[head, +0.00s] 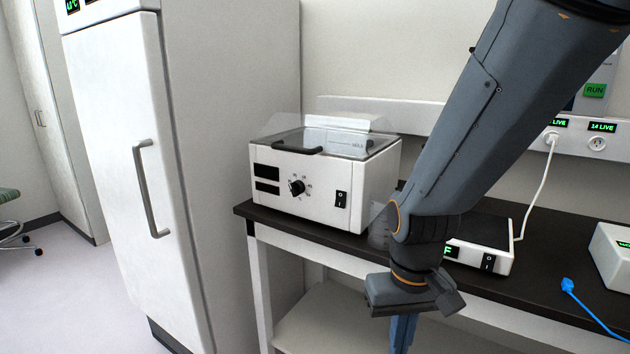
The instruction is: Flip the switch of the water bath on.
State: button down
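The water bath (321,206) is a white box with a clear lid, standing on the dark bench top left of my arm. Its front has two dark displays, a black dial (296,187) and a black rocker switch (341,199) at the lower right, marked I and O. Which way the rocker is tipped is too small to tell. My gripper (403,333) hangs at the bottom edge of the head view, to the right of and lower in the picture than the switch, apart from it. Its fingertips are cut off, so its opening does not show.
A tall white cabinet (130,170) stands left of the bench (330,244). Behind my arm is a flat white device (490,258) with its own rocker switch and a white cord. A blue-ended cable (567,285) and another white device (612,245) are at the right.

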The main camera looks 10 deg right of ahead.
aim_at(341, 196)
jog(key=u, duration=1.4)
jog(key=k, duration=0.45)
jog(key=z, duration=1.45)
jog(key=i, duration=0.5)
